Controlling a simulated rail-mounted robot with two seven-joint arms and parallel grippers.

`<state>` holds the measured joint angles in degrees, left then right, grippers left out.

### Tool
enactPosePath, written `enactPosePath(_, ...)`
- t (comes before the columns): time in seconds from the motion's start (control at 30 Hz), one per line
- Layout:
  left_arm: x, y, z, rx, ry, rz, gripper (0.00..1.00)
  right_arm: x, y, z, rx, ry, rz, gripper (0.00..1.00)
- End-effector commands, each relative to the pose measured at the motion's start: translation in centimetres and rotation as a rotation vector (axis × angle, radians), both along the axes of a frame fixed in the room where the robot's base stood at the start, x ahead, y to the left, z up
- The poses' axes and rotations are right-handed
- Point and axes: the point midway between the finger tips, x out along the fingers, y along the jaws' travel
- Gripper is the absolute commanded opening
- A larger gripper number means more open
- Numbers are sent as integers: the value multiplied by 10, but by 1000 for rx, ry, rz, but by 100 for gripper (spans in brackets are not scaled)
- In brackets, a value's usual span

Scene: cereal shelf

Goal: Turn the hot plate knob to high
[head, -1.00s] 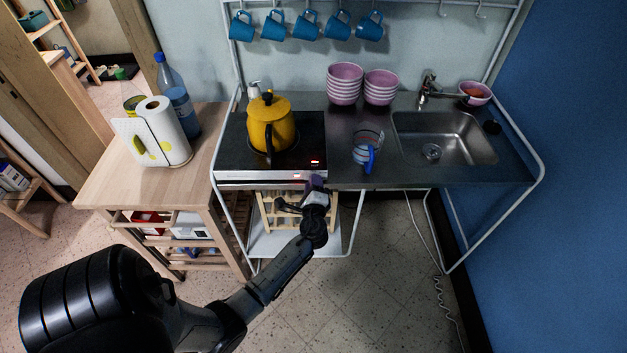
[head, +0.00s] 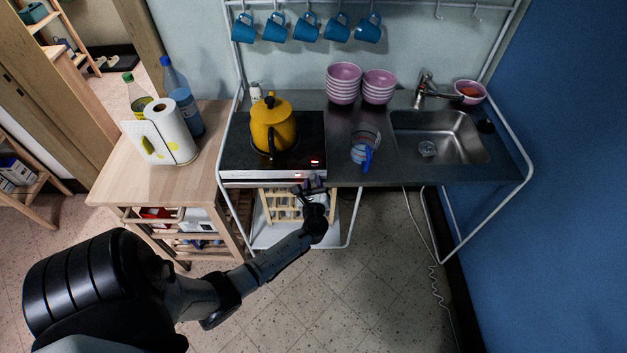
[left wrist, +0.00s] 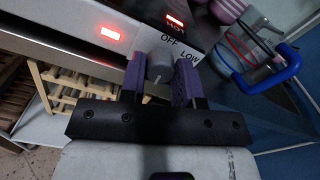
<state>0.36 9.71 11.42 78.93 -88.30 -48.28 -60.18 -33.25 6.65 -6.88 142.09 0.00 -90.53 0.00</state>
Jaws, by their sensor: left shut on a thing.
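The hot plate (head: 240,155) is a black slab at the left of the counter, with a pale front edge and small red lights in the head view. Its grey knob (left wrist: 160,66) shows in the left wrist view between the two purple fingers of my left gripper (left wrist: 161,78). The gripper is shut on the knob, at the front face of the hot plate. The labels OFF and LOW (left wrist: 189,60) can be read beside the knob. The fingers hide part of the knob, and I cannot tell its exact setting. In the head view my left gripper (head: 312,184) is at the front right corner.
A yellow kettle (head: 271,128) stands on the hot plate. A clear jug with a blue handle (head: 366,158) stands to its right, near the sink (head: 440,135). Pink bowls (head: 343,84) are stacked behind. A wooden cart (head: 115,180) is at the left. The floor in front is clear.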

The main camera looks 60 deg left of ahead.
Motion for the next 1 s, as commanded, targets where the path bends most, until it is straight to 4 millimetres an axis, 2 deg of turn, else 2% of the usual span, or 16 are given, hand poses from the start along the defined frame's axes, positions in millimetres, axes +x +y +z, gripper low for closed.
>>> enactPosePath(0.2,0,0,0,35,67,0,6,0,0,8,1,0,-1,43)
enactPosePath(0.8,0,0,-1,52,96,-1,6,0,-3,9,-9,0,5,43)
enactPosePath(0.83,0,0,-1,52,96,-1,31,0,-3,9,-9,0,6,43)
enactPosePath(1.0,0,0,-1,51,95,0,47,0,-3,9,-9,0,5,43)
